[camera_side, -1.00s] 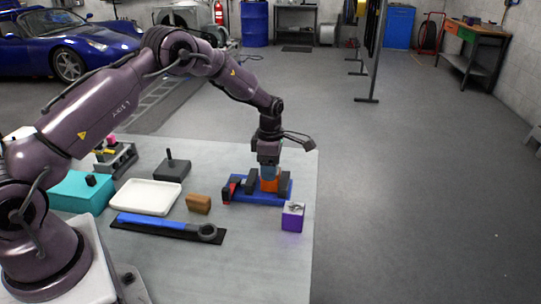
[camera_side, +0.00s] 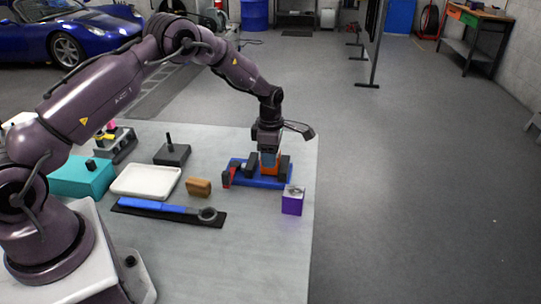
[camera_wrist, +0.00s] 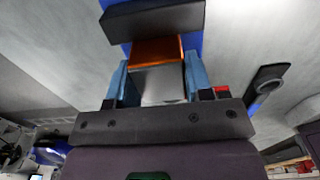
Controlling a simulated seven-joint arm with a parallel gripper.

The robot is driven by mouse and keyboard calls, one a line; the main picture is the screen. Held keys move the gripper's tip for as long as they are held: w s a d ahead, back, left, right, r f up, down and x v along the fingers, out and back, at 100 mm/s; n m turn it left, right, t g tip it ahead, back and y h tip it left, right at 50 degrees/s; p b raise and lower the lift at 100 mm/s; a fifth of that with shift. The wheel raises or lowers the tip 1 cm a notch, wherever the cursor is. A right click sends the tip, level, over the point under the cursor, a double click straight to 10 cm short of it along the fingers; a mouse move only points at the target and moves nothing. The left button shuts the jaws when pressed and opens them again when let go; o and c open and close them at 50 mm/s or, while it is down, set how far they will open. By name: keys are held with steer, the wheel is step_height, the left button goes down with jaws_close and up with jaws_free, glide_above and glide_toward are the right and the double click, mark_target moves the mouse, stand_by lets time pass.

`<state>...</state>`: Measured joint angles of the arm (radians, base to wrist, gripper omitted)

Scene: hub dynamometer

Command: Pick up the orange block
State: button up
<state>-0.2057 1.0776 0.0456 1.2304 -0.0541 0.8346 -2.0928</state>
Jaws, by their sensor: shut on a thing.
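The orange block (camera_side: 269,169) stands upright at a blue fixture (camera_side: 263,183) on the table, between dark blocks. My gripper (camera_side: 268,161) points down over it with its fingers shut on its sides. In the wrist view, the orange block (camera_wrist: 156,50) shows between the two light-blue fingers (camera_wrist: 157,68), with a grey face nearer the camera. I see no clear gap between the block and the fixture; its lower end is partly hidden.
A dark bar (camera_wrist: 153,18) lies just beyond the block. A purple cube (camera_side: 292,200) stands right of the fixture and a brown block (camera_side: 198,187) left.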

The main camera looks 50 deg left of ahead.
steer(key=shift+r, duration=3.85)
